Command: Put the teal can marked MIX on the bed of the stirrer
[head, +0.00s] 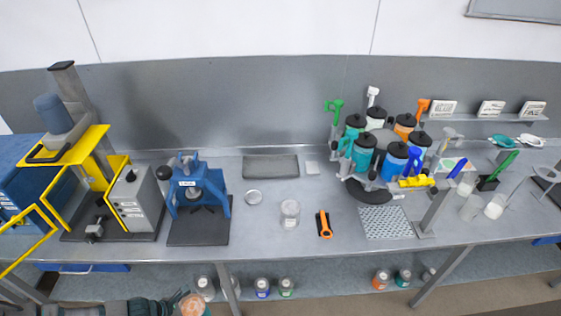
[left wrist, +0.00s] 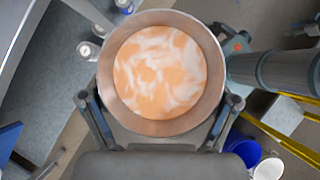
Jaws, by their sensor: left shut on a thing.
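My left gripper (left wrist: 160,105) is shut on an open can (left wrist: 112,85), one finger on each side of it. Swirled orange and white contents fill the can, and its rim looks brownish. Its outer wall and any MIX mark are hidden. The held can also shows at the bottom edge of the head view (head: 192,304), low and in front of the bench. A yellow-framed machine with a blue motor (head: 52,112) stands at the bench's left and looks like the stirrer; its dark base (head: 82,232) is partly hidden by yellow bars. My right gripper is not in view.
A blue press (head: 197,190) stands right of the yellow-framed machine. A clear jar (head: 290,212) and an orange-handled tool (head: 324,224) lie mid-bench. A rack of several coloured canisters (head: 364,150) stands at right. Several jars (head: 262,287) sit on the lower shelf.

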